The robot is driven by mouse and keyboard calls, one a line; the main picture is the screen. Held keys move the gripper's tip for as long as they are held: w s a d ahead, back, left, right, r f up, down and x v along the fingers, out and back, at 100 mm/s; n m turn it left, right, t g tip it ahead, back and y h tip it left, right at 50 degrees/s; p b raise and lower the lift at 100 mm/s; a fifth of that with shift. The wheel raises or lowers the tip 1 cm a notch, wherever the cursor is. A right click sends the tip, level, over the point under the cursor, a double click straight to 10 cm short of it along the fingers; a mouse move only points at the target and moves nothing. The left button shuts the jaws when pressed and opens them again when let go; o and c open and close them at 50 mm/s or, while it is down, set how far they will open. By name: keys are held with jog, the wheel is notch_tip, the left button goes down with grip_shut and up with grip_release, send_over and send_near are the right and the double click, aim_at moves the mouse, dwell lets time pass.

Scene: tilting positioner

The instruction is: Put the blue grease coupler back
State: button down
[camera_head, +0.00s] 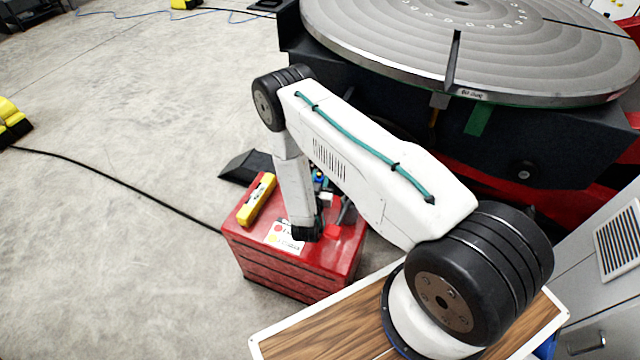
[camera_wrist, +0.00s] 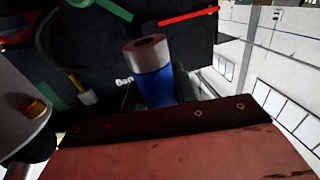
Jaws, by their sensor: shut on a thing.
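The blue grease coupler (camera_wrist: 157,88) shows in the middle of the wrist view, a blue cylinder with a silver end and a dark hole. My gripper (camera_wrist: 163,100) is shut on it, though its fingers are dark and partly hidden. In the head view, a small blue spot (camera_head: 319,175) shows behind my forearm, above the red cabinet; my arm hides most of the gripper there.
The red cabinet (camera_head: 300,283) carries a yellow tool (camera_head: 257,199), a label sheet (camera_head: 276,238) and other small items. The large round positioner table (camera_head: 400,40) stands behind. A black cable (camera_head: 110,180) crosses the otherwise open floor at left.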

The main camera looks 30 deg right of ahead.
notch_tip(320, 180, down, 3)
jog(key=shift+r, duration=0.2)
jog(key=shift+f, duration=0.3)
jog(key=shift+s+f, duration=0.15)
jog(key=shift+f, duration=0.1)
jog(key=c, duration=1.1)
grip_release()
